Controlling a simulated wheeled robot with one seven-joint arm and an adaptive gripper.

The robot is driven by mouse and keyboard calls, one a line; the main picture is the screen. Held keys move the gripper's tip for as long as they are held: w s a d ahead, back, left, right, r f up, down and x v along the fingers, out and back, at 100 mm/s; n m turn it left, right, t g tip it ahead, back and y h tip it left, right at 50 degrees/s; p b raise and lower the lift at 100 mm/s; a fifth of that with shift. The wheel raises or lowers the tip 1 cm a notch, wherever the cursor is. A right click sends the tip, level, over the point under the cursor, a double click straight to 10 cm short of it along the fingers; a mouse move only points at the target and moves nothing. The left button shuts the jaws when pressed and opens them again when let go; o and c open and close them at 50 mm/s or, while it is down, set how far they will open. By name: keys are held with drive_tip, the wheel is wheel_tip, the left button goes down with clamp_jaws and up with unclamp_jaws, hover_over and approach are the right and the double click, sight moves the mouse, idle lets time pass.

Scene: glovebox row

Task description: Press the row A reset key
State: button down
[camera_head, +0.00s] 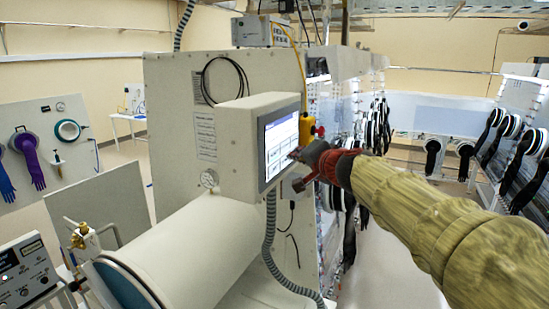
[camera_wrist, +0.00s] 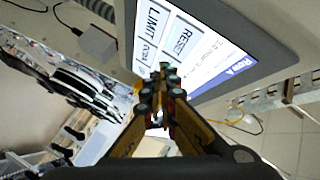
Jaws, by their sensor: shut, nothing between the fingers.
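The touch screen (camera_head: 279,146) is lit on the side of a white box, left of my gripper in the head view. In the wrist view the screen (camera_wrist: 205,62) lies tilted, with a blue header that seems to read Row A. A key marked RESET (camera_wrist: 181,40) sits on it, with a LIMIT key (camera_wrist: 153,22) beside it and a partly hidden key below. My gripper (camera_wrist: 163,72) is shut and empty, its tips in front of the screen just below the RESET key. In the head view my gripper (camera_head: 297,154) is close to the screen's right edge. I cannot tell whether it touches.
A large white cylinder (camera_head: 195,245) lies below the screen box, with a grey ribbed hose (camera_head: 270,235) beside it. A yellow fitting (camera_head: 307,128) stands behind the screen's right edge. Black gloves (camera_head: 490,135) hang along the right row.

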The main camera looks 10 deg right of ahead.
drive_tip(key=shift+s+d+b, duration=0.45)
drive_tip(key=shift+s+d, duration=0.35)
drive_tip(key=shift+d, duration=0.25)
drive_tip(key=s+a+f+n+g+y+b, duration=0.1)
drive_tip(key=s+a+f+n+g, duration=0.15)
drive_tip(key=s+f, duration=0.45)
drive_tip(key=s+a+f+n+g+b, duration=0.1)
drive_tip(key=s+a+f+n+g, duration=0.2)
drive_tip(key=f, duration=0.8)
drive_tip(key=s+d+f+n+g+h+b, duration=0.1)
drive_tip(key=s+f+n+g+b, duration=0.1)
drive_tip(key=s+f+b, duration=0.8)
drive_tip(key=s+d+f+n+g+h+b, duration=0.2)
drive_tip(key=s+f+b, duration=0.8)
drive_tip(key=s+f, duration=0.9)
wheel_tip(320, 180, down, 3)
drive_tip(key=shift+s+d+f+h, duration=0.1)
drive_tip(key=shift+s+d+h, duration=0.1)
drive_tip(key=shift+d+h, duration=0.1)
